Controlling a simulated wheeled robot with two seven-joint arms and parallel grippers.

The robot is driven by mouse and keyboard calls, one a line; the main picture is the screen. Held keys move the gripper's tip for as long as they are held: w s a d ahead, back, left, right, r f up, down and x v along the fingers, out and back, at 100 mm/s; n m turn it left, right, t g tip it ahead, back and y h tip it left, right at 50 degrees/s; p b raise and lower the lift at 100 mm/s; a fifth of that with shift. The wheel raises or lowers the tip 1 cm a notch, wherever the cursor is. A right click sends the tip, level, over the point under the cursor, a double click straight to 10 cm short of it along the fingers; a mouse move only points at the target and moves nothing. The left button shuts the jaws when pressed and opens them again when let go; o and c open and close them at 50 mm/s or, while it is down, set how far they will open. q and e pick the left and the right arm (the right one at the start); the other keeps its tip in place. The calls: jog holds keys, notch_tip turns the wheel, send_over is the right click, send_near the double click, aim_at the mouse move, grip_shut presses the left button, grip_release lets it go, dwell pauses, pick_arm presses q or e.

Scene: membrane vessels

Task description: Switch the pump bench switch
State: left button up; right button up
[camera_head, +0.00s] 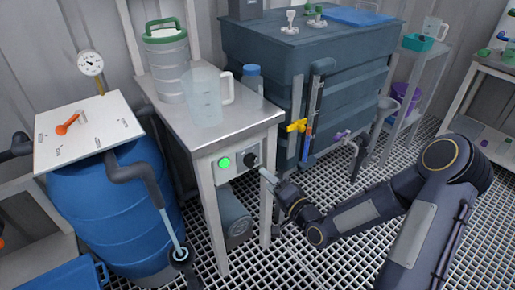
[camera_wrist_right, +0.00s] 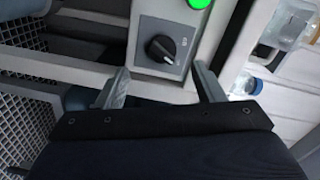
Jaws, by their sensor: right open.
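The pump bench switch is a black rotary knob (camera_head: 252,159) on a light grey panel (camera_head: 238,175) at the front of the metal bench. A lit green lamp (camera_head: 225,163) sits left of the knob in the head view. The knob (camera_wrist_right: 160,48) shows clearly in the right wrist view, with its white pointer mark and the lamp (camera_wrist_right: 199,3) at the top edge. My right gripper (camera_head: 266,176) is just in front of the knob. In the right wrist view the right gripper (camera_wrist_right: 161,86) is open and empty, its fingers apart and short of the knob. My left gripper is not in view.
The bench top (camera_head: 215,125) holds a green-lidded container (camera_head: 167,65), a clear jug (camera_head: 205,98) and a blue-capped bottle (camera_head: 252,85). A blue barrel (camera_head: 115,210) stands left, a large dark tank (camera_head: 300,50) behind right. Open grating floor (camera_head: 300,260) lies in front.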

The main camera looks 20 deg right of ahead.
aim_at(254, 163)
jog(key=shift+m, duration=0.3)
jog(key=x, duration=0.5)
jog(key=b+x, duration=0.1)
jog(key=x, duration=0.2)
jog(key=shift+w+d+r, duration=0.15)
jog(key=shift+w+d, duration=0.05)
jog(key=shift+w, duration=0.2)
jog(key=c, duration=1)
